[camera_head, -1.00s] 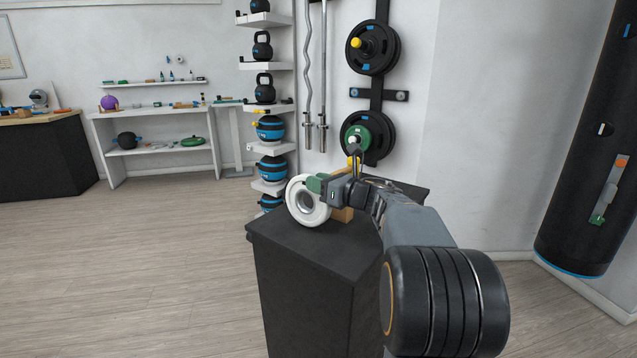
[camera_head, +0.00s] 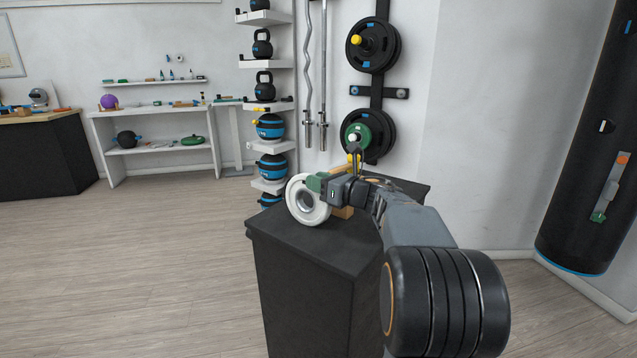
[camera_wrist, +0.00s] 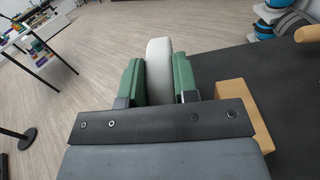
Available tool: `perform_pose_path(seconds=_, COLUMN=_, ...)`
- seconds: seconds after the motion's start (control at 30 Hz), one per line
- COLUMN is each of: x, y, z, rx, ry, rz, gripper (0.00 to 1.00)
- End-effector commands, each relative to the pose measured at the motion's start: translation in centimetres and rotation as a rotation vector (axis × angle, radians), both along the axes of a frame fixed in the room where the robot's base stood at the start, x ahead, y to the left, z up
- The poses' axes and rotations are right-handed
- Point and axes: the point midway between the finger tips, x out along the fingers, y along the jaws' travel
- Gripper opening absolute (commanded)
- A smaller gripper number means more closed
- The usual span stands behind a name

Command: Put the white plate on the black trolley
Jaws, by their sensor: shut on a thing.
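The white plate (camera_head: 296,208) is a round weight disc with a hole in its middle. My gripper (camera_head: 314,184) is shut on its upper rim and holds it upright, near the top of the black trolley (camera_head: 330,246). I cannot tell whether the plate's lower edge touches that top. In the wrist view the plate (camera_wrist: 159,70) shows edge-on between the two green fingers (camera_wrist: 159,82), and the black top (camera_wrist: 285,90) lies to the right.
A tan block (camera_head: 342,213) is on the black top behind my gripper. A rack of kettlebells and balls (camera_head: 270,128) and wall-hung black plates (camera_head: 372,48) stand behind. A black punching bag (camera_head: 592,150) hangs at right. The wooden floor at left is clear.

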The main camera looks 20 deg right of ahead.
Motion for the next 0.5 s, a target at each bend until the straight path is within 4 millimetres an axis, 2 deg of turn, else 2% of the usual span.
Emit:
perform_pose_path(seconds=0.03, x=-0.01, y=0.00, z=0.00, rx=0.000, ry=-0.004, rz=0.000, gripper=0.00)
perform_pose_path(seconds=0.07, x=-0.01, y=0.01, z=0.07, rx=0.000, ry=-0.004, rz=0.000, gripper=0.29)
perform_pose_path(seconds=0.33, x=-0.01, y=0.00, z=0.02, rx=0.000, ry=-0.001, rz=0.000, gripper=0.55)
perform_pose_path(seconds=0.5, x=0.00, y=-0.01, z=-0.01, rx=0.000, ry=-0.001, rz=0.000, gripper=0.57)
